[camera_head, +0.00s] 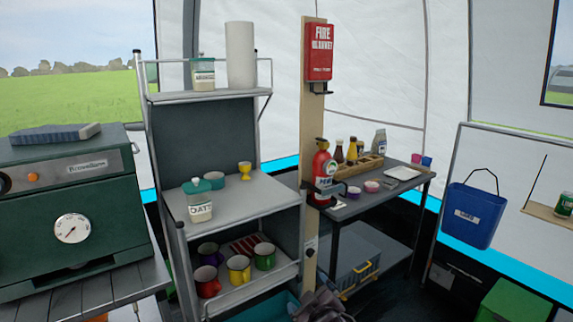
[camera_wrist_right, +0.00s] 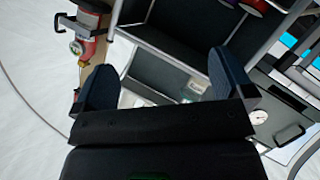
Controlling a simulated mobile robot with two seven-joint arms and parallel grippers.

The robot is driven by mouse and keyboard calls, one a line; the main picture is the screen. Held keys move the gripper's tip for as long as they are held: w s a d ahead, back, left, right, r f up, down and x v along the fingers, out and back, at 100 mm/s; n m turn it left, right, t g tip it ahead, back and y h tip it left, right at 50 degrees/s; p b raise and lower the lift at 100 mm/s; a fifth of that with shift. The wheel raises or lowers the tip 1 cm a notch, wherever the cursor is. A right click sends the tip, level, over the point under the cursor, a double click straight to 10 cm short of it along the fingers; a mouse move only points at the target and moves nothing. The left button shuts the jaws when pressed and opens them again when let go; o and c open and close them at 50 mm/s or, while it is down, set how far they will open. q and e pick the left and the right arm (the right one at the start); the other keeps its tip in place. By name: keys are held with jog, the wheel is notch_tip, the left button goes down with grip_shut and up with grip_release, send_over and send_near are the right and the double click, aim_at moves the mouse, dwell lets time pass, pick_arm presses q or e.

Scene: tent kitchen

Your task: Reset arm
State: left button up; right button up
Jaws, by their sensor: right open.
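My right gripper (camera_wrist_right: 165,82) shows in the right wrist view, with its two dark fingers wide apart and nothing held between them. Beyond the fingers, the grey shelf unit and a glass jar (camera_wrist_right: 195,87) show at a steep tilt; the gripper appears apart from them.
A shelf unit (camera_head: 243,205) holds jars and several mugs. A green oven (camera_head: 70,200) stands left. A fire extinguisher (camera_head: 322,172) hangs on a wooden post (camera_head: 311,120). Behind is a side table (camera_head: 345,208) with bottles. A blue bucket (camera_head: 472,215) hangs right.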

pick_arm(q)
jog(key=shift+t, duration=0.3)
jog(key=r+p, duration=0.3)
jog(key=r, duration=0.1)
jog(key=shift+w+r, duration=0.1)
jog(key=shift+w, duration=0.15)
pick_arm(e)
jog(key=s+d+f+m+g+h, duration=0.1)
jog(key=s+d+f+m, duration=0.2)
jog(key=s+d, duration=0.4)
jog(key=s+d+f+m+g+h, duration=0.1)
jog(key=s+d+f+m, duration=0.2)
jog(key=s, duration=1.6)
jog(key=s+d+f+m+g+h, duration=0.1)
jog(key=s+d+f, duration=0.3)
jog(key=s+d, duration=0.7)
jog(key=shift+s+d+f+m, duration=0.15)
jog(key=shift+s+d+m, duration=0.1)
jog(key=shift+s+m, duration=0.65)
pick_arm(q)
jog(key=shift+w, duration=0.1)
pick_arm(e)
jog(key=shift+c, duration=0.3)
